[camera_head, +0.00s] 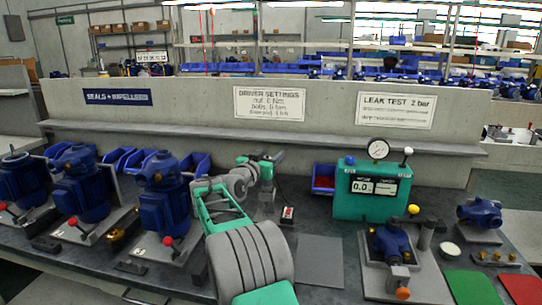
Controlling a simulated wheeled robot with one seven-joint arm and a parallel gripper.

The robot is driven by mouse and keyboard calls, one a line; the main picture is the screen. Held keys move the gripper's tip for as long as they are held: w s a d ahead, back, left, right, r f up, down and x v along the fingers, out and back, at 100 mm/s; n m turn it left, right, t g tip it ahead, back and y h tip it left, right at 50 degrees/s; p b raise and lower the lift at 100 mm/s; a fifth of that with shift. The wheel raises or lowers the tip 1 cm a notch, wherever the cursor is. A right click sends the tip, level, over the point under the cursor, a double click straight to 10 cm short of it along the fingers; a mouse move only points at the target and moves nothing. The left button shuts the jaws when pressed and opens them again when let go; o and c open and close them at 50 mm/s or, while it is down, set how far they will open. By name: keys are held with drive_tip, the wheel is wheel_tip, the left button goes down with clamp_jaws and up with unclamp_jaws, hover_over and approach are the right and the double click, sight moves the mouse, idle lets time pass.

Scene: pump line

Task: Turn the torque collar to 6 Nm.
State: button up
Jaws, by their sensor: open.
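I cannot pick out the torque collar or its driver for certain; they may be too small or hidden behind my arm. My arm rises from the bottom middle and reaches over the bench. My gripper (267,194) points down at its far end, small and partly merged with the dark bench. It is open, and I see nothing held in it. A small grey block with a red and white top (287,213) stands just right of my gripper, apart from it. A driver settings sign (269,103) hangs on the wall behind; its smaller lines are hard to read.
Several blue pumps (80,190) stand on plates at the left. Blue bins (194,165) line the back. A green tester (372,192) with a gauge stands right of centre. A pump in a fixture (392,240) is in front of it. A bare grey mat (320,258) lies between.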

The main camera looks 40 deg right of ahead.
drive_tip(key=v, duration=0.7)
drive_tip(key=shift+s+a, duration=0.2)
drive_tip(key=shift+a, duration=0.2)
drive_tip(key=s+a+r+n+t+y+p, duration=0.1)
drive_tip(key=a+r+n+y+p, duration=0.2)
drive_tip(key=a+p, duration=0.35)
drive_tip(key=s+a+r+n+y+p, duration=0.1)
drive_tip(key=s+a+n+y+p, duration=0.1)
drive_tip(key=a+y+p, duration=0.5)
drive_tip(key=s+a+f+n+g+y+p, duration=0.3)
drive_tip(key=s+a+n+y+p, duration=0.3)
drive_tip(key=s+a, duration=1.5)
drive_tip(key=a+n+g+p, duration=0.1)
drive_tip(key=a+n+p, duration=0.1)
drive_tip(key=shift+f+n+g+y, duration=0.25)
drive_tip(key=shift+n+g+y, duration=0.05)
drive_tip(key=shift+g, duration=0.1)
